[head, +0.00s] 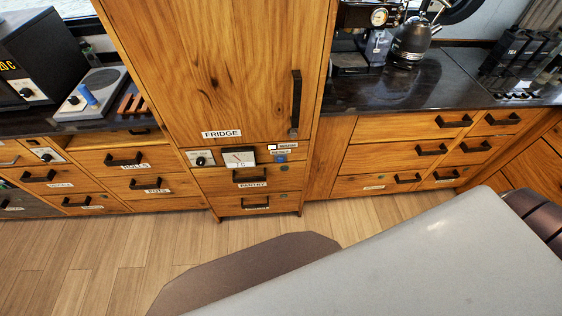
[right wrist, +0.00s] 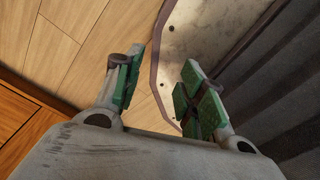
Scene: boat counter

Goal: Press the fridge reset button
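The tall wooden fridge cabinet (head: 215,60), labelled FRIDGE, stands in the middle of the head view with its door shut and a dark vertical handle at the door's right side. Just under the door is a small control panel with a dark knob (head: 201,161), a white gauge (head: 239,157), a small white-and-dark piece (head: 272,147) and a small blue part (head: 281,158). Its small labels are too blurred to tell which part is the reset button. My right gripper (right wrist: 163,62) shows only in the right wrist view, green fingers apart and empty. My left gripper is not in view.
Drawers labelled PANTRY (head: 252,179) are below the panel. Wooden floor (head: 110,240) lies clear before the drawers.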

